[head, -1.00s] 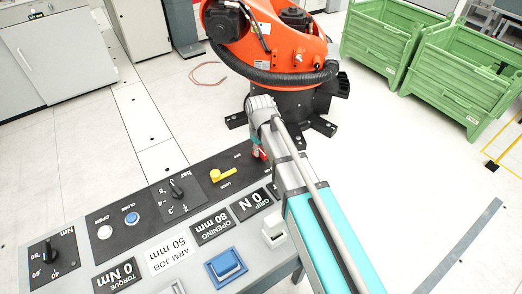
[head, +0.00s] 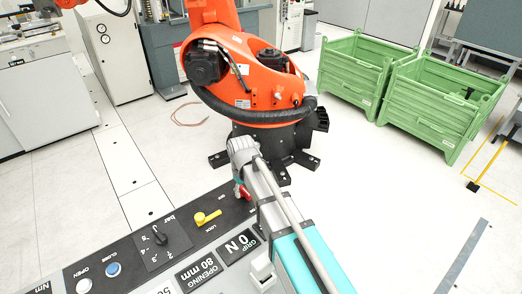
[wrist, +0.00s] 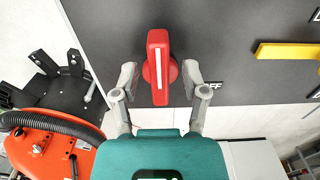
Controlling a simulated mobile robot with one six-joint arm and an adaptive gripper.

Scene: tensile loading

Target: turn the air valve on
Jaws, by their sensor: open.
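The air valve is a red lever handle (wrist: 158,66) with a white stripe, on the dark control panel in the wrist view. It points up and down in that picture, and an OFF label shows just to its right. My gripper (wrist: 160,80) is open, with one finger on each side of the red handle; small gaps seem to remain, and touch is hard to tell. In the head view the red handle (head: 242,191) shows only partly, behind and below my gripper (head: 240,165), at the panel's far right end.
A yellow lock lever (head: 207,217) sits close to the valve, and the wrist view shows it too (wrist: 287,51). A black pressure knob (head: 160,238) and button (head: 113,269) lie further left. An orange robot (head: 250,90) stands behind the panel; green crates (head: 355,75) stand at right.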

